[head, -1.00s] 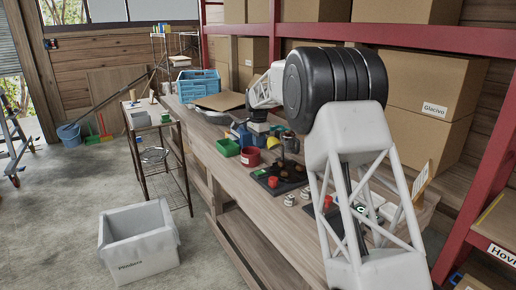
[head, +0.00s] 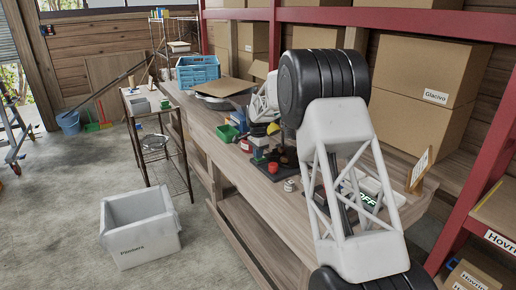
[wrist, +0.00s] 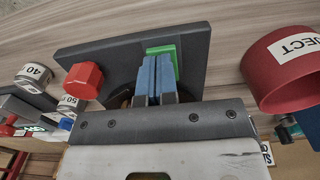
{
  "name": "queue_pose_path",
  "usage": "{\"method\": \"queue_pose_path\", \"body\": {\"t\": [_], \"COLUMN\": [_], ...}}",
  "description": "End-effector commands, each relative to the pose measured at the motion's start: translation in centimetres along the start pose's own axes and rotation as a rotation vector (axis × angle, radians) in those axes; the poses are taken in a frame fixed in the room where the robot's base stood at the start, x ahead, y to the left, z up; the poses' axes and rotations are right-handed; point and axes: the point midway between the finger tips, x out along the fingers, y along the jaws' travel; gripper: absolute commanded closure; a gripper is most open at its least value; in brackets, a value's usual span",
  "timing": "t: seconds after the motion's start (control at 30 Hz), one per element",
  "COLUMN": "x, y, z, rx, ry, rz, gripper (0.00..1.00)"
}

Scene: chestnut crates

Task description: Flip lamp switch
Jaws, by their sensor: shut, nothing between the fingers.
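A black panel (wrist: 105,55) lies on the bench, with a red hexagonal knob (wrist: 84,80) and a green piece (wrist: 165,50) on it. The red knob (head: 272,168) and green piece (head: 259,161) also show in the head view. My gripper (wrist: 156,58) is shut, its two blue fingers side by side and empty. The fingertips are at the green piece and partly cover it; I cannot tell whether they touch. In the head view my gripper (head: 258,150) is low over the panel. A display (head: 369,200) reads OFF in green, partly behind my arm. I cannot make out a lamp.
A red container (wrist: 262,80) marked JECT stands close to the right of my gripper in the wrist view. Small labelled cans (wrist: 35,76) stand left of the panel.

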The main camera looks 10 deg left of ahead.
Motion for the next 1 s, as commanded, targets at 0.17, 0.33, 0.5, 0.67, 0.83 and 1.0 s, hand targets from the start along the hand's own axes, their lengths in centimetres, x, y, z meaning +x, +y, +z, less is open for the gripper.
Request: {"method": "queue_pose_path", "body": {"t": [0.17, 0.33, 0.5, 0.67, 0.83, 1.0], "x": [0.4, 0.4, 0.5, 0.8, 1.4, 1.9], "y": [0.0, 0.0, 0.0, 0.0, 0.0, 0.1], "z": [0.0, 0.0, 0.0, 0.1, 0.2, 0.3], "rx": [0.000, 0.000, 0.000, -0.001, -0.001, 0.001], "ry": [0.001, 0.001, 0.002, 0.033, 0.099, 0.113], "rz": [-0.002, -0.002, -0.002, 0.000, 0.001, 0.003], "gripper": [1.00, 1.00, 1.00, 1.00, 1.00, 1.00]}}
